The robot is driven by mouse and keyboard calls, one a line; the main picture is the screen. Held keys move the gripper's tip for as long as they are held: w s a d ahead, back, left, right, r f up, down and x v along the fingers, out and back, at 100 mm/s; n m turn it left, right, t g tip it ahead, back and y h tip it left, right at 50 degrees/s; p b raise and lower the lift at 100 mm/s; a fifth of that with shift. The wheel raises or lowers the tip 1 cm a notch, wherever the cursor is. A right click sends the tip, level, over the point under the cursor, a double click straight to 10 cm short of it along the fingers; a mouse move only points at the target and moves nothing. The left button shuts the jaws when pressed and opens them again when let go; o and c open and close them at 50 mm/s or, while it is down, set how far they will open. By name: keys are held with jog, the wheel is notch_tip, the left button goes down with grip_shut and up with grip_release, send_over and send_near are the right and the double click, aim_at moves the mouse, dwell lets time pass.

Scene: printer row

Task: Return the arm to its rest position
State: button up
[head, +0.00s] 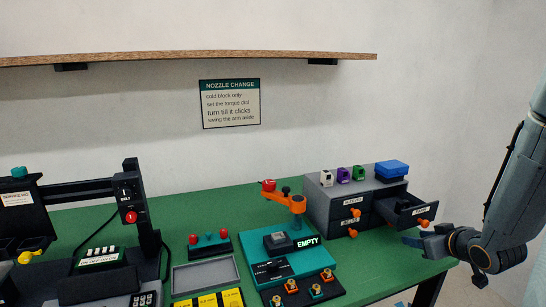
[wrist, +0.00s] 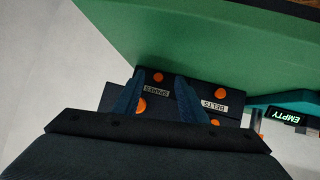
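My gripper (head: 421,240) is at the right end of the green bench, just below and in front of a pulled-out drawer (head: 410,207) of the grey cabinet. In the wrist view its two dark blue fingers (wrist: 160,76) stand apart, with no object held between them. They point toward the dark drawer fronts, which carry orange knobs and upside-down labels. One orange knob (wrist: 140,105) shows beside the left finger; whether they touch cannot be told. My arm comes in from the right edge of the head view, bent at the wrist.
The grey cabinet (head: 316,206) carries small white, purple and green parts and a blue box (head: 391,169). A teal fixture (head: 318,262) with an orange arm (head: 289,200) and an "EMPTY" display is left of my gripper. A wooden shelf (head: 190,50) hangs above. Open space lies beyond the bench's right edge.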

jog(key=s+a+g, duration=0.1)
jog(key=s+a, duration=0.1)
jog(key=a, duration=0.1)
jog(key=s+a+m+g+h, duration=0.1)
jog(key=s+a+g, duration=0.1)
jog(key=a, duration=0.2)
jog(key=s+a+g, duration=0.2)
jog(key=a, duration=0.1)
jog(key=shift+a+r+m+h, duration=0.1)
jog(key=shift+a+m+h, duration=0.05)
jog(key=shift+m+h, duration=0.2)
jog(key=s+a+r+g+y, duration=0.1)
jog(key=s+a+g, duration=0.4)
jog(key=s+a, duration=0.8)
jog(key=shift+s+r+m+g, duration=0.3)
jog(key=shift+s+m+g, duration=0.15)
jog(key=shift+s, duration=0.3)
jog(key=shift+d, duration=0.15)
